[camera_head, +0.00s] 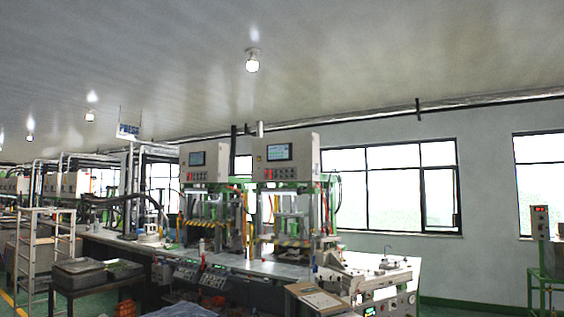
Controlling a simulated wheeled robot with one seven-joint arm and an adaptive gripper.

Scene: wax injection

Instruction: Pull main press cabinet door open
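Two green-framed presses stand side by side on a long workbench in the middle of the view. The right press (292,215) carries a pale box-shaped cabinet (287,172) with a screen and a row of buttons on its front. The left press (212,210) has a similar cabinet (204,176). I cannot tell which cabinet is the main one. No door on either cabinet shows clearly as open, and no handle can be made out at this distance. My gripper is not in view.
The workbench (225,258) runs across the middle, with a smaller machine (362,277) at its right end. A low table with trays (95,272) and a pale rack (35,250) stand at left. A control unit (541,222) stands at far right.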

